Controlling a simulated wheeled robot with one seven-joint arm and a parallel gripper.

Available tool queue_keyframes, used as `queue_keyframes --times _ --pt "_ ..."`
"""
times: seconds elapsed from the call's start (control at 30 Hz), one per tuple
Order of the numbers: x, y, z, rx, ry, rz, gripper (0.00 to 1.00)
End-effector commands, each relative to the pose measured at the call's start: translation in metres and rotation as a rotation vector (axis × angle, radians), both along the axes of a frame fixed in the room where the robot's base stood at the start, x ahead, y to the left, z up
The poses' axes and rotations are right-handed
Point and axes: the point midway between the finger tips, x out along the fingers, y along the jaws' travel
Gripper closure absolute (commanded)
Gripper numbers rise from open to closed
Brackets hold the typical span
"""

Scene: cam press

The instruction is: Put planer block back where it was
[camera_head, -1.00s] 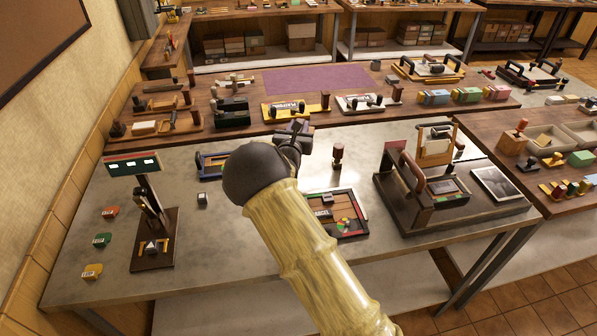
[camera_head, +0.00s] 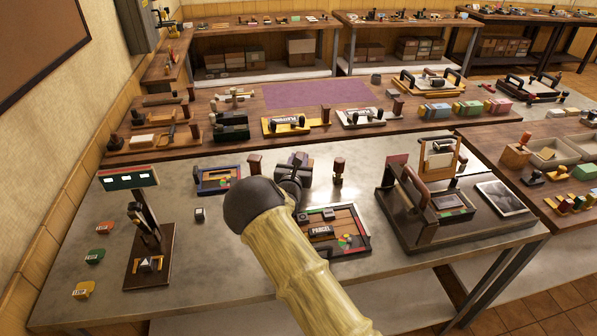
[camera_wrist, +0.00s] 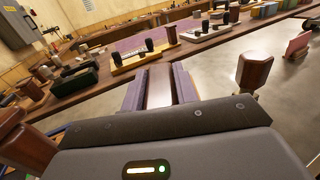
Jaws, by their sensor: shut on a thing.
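My gripper (camera_head: 296,166) is above the back part of the grey front table, between two upright wooden-handled tools. It is shut on a brown wooden block, which I take to be the planer block (camera_wrist: 160,88), seen between the two purple-grey fingers in the wrist view. In the head view the block is hard to make out among the dark fingers. Below and nearer lies a wooden tray (camera_head: 354,247) with a dark PARCEL block (camera_head: 321,231) and coloured pieces; my arm covers its left part.
A blue-framed tray (camera_head: 205,190) lies to the left with a wooden-handled tool (camera_head: 254,164) beside it. Another handled tool (camera_head: 338,171) stands right of my gripper. Bare tabletop shows around (camera_head: 225,245).

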Motion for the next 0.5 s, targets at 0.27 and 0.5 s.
queue_keyframes --times 0.27,0.5 --pt "0.001 0.0 -0.006 0.001 -0.003 0.0 1.0" --pt "0.0 0.0 -0.021 0.0 0.0 0.0 1.0"
